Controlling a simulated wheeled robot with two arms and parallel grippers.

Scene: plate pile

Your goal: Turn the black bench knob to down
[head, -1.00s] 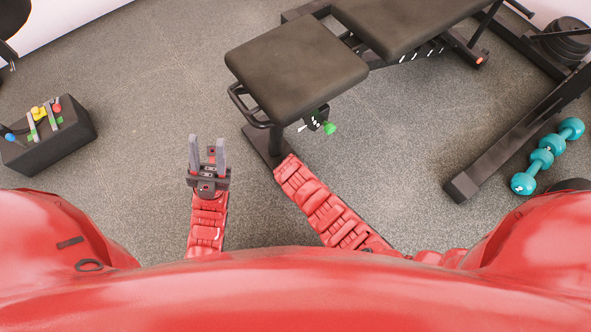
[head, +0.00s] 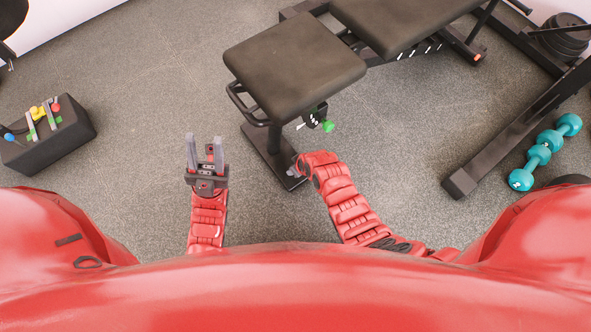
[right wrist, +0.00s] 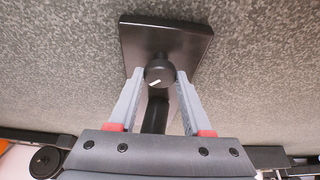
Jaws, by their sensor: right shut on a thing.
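The black bench knob (right wrist: 159,71) shows in the right wrist view, round and black with a short white mark that lies slanted, nearly level in the picture. My right gripper (right wrist: 160,74) has one grey finger on each side of the knob and is shut on it. In the head view the right gripper (head: 293,171) is mostly hidden by its red wrist, low beside the bench (head: 294,68), and the black knob cannot be made out. My left gripper (head: 205,142) is open and empty, pointing forward over the floor left of the bench.
A green knob (head: 327,125) sits on the bench's side, above the right gripper. The bench's black foot plate (head: 262,147) lies on the floor. A black box with coloured levers (head: 50,142) is at left; teal dumbbells (head: 549,138) are at right. The floor between is clear.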

